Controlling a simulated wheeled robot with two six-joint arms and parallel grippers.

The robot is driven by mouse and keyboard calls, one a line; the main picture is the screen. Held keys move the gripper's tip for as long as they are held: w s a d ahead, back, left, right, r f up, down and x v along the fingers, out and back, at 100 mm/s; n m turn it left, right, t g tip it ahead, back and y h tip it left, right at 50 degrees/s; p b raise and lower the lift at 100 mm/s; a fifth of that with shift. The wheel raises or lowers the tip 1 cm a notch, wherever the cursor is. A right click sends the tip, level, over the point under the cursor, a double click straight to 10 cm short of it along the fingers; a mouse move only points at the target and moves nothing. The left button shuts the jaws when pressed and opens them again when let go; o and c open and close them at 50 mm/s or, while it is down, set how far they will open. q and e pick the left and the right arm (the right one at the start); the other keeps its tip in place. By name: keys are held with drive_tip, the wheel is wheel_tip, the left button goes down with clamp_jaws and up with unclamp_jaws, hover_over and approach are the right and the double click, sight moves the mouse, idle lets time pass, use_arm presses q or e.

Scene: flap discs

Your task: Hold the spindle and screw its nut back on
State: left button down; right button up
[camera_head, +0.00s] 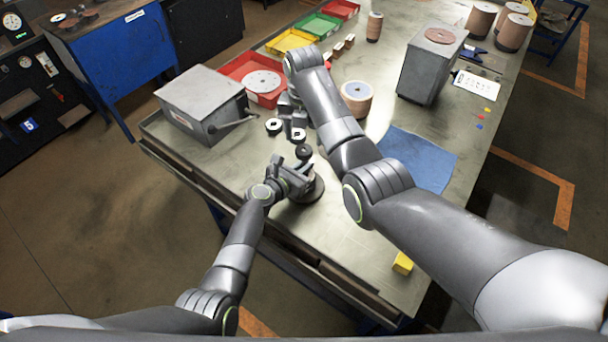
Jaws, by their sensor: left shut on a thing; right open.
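The spindle (315,190) stands near the table's front edge, with a dark round base. My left gripper (293,173) is shut on it from the left and hides much of its shaft. A dark round piece (303,152) shows just above that gripper; I cannot tell whether it is the spindle's top or a nut. Two dark rings with pale centres, one at the left (274,125) and one at the right (299,135), are behind the spindle. My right gripper (293,122) is open, pointing down close to these rings. I cannot tell which ring is the nut.
A grey box with a lever (205,100) stands left, beside a red bin (238,68) holding a disc. A disc stack (357,98) and a blue cloth (420,160) lie right. A grey machine (430,70) stands behind. A yellow block (402,263) is near the front edge.

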sight(304, 150)
drive_tip(key=shift+f, duration=2.45)
